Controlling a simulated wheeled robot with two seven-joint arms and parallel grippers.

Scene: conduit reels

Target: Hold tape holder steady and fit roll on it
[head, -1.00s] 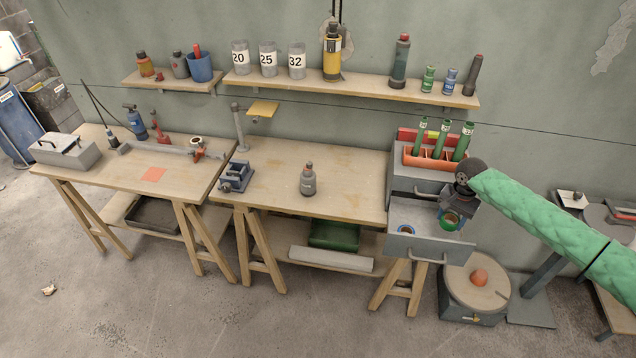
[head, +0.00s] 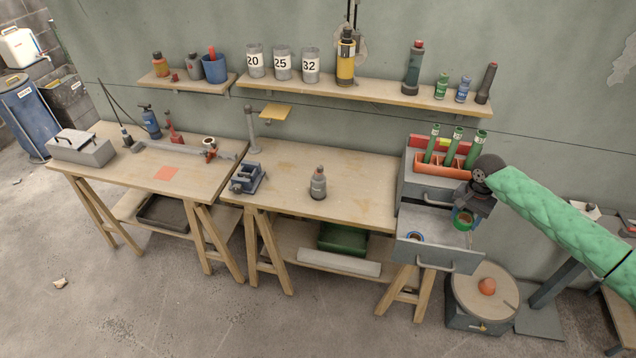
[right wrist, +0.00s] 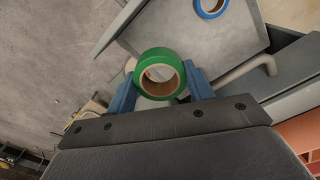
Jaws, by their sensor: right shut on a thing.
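A green tape roll (head: 464,219) with a tan core is held in my right gripper (head: 466,208) above the open drawer. In the right wrist view the green roll (right wrist: 159,74) sits between the two blue fingers of the gripper (right wrist: 160,82), which press on its sides. A blue tape roll (head: 415,237) lies in the drawer and also shows in the right wrist view (right wrist: 210,6). On the left bench a small red piece with a pale ring (head: 209,149) stands; I cannot tell whether it is the tape holder. My left gripper is not in view.
The open grey drawer (head: 436,256) juts out below the cabinet with the orange tray (head: 445,162). A grey bottle (head: 318,184) and a blue-grey vise (head: 247,178) stand on the middle bench (head: 360,190). Much of that bench top is clear.

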